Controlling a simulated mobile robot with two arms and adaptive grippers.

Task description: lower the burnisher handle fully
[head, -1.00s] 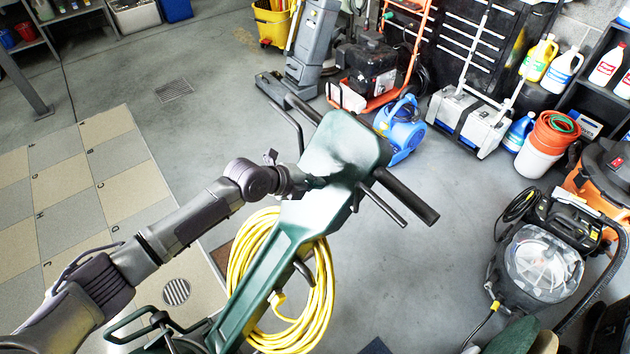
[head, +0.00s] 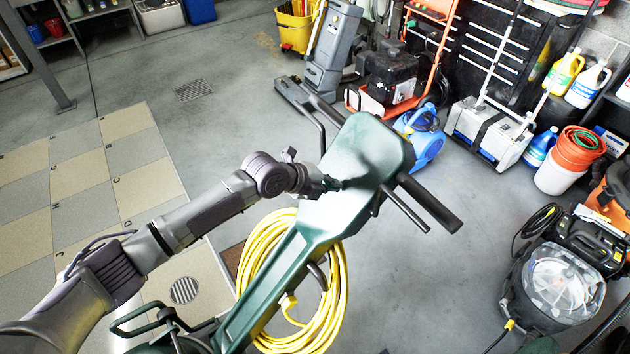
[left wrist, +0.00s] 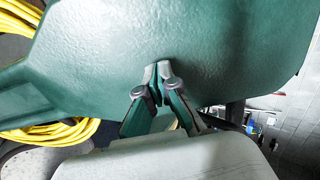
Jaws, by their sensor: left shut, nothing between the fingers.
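The burnisher handle (head: 365,155) is a dark green arm with a broad head and black grips on both sides. It slants up from the machine body at the bottom of the head view, raised above the floor. My left gripper (head: 335,184) is at the left side of the handle's head, its fingers together and empty. In the left wrist view, its fingertips (left wrist: 158,72) are against or very near the green surface (left wrist: 190,40); I cannot tell whether they touch. My right gripper is in neither view.
A yellow cable coil (head: 262,262) hangs beside the handle's shaft. A blue blower (head: 428,145), a grey-and-black vacuum (head: 550,290) and a white-and-grey cart (head: 490,132) stand to the right. Checkered floor tiles (head: 90,190) lie at left. Open floor lies right of the handle.

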